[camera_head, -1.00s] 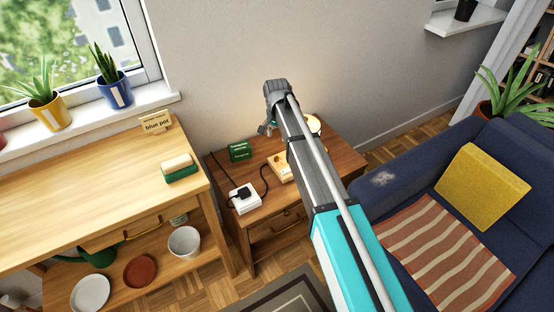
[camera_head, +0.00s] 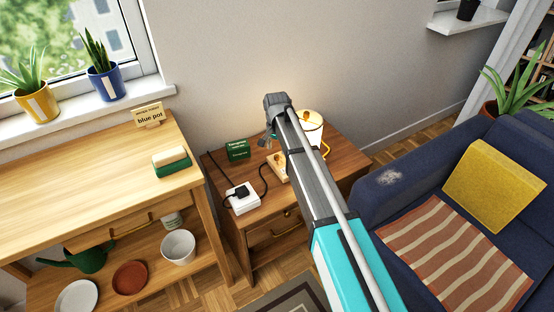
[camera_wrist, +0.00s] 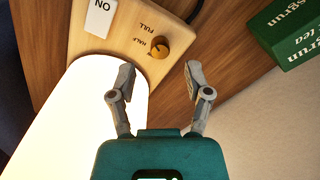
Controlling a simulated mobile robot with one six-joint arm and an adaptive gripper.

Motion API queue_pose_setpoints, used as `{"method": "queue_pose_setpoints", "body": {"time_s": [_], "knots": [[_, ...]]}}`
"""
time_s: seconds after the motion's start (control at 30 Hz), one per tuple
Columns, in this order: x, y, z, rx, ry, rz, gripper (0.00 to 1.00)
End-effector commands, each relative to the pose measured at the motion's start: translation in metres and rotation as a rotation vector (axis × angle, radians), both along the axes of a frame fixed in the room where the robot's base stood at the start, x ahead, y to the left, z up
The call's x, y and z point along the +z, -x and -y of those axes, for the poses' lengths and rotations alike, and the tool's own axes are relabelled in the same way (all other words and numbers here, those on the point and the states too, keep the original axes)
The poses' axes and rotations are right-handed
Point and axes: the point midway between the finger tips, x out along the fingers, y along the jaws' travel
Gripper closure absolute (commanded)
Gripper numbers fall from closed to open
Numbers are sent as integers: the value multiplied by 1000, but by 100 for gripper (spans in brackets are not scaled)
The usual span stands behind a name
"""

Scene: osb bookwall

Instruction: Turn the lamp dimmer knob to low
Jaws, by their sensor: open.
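The dimmer knob (camera_wrist: 159,47) is a small round orange-brown knob with a light pointer mark. It sits on a pale wooden dimmer board (camera_wrist: 125,30) with the words FULL and HALF printed beside it and a white ON switch (camera_wrist: 101,17). The glowing lamp (camera_wrist: 75,115) fills the left of the wrist view and stands behind my arm in the head view (camera_head: 310,127). My gripper (camera_wrist: 158,78) is open and empty, with its fingertips short of the knob, one to each side. In the head view my arm hides much of the board (camera_head: 276,167).
A green tea box (camera_wrist: 290,30) stands beside the board; it also shows in the head view (camera_head: 237,149). A white socket block (camera_head: 242,197) with a black plug lies on the side table (camera_head: 225,165). A blue sofa (camera_head: 400,190) is on the right, a wooden bench (camera_head: 75,180) on the left.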

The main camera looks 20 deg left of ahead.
Motion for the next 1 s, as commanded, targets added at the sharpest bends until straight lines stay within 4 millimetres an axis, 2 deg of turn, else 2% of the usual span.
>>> {"method": "queue_pose_setpoints", "body": {"time_s": [0.1,0.4,0.93,0.97,1.0], "knots": [[-14,0,0,0,0,0,36],[-32,0,0,0,0,0,36],[-36,0,-1,1,0,0,36],[-36,0,-1,1,0,0,38],[-36,0,-1,1,0,0,45]]}}
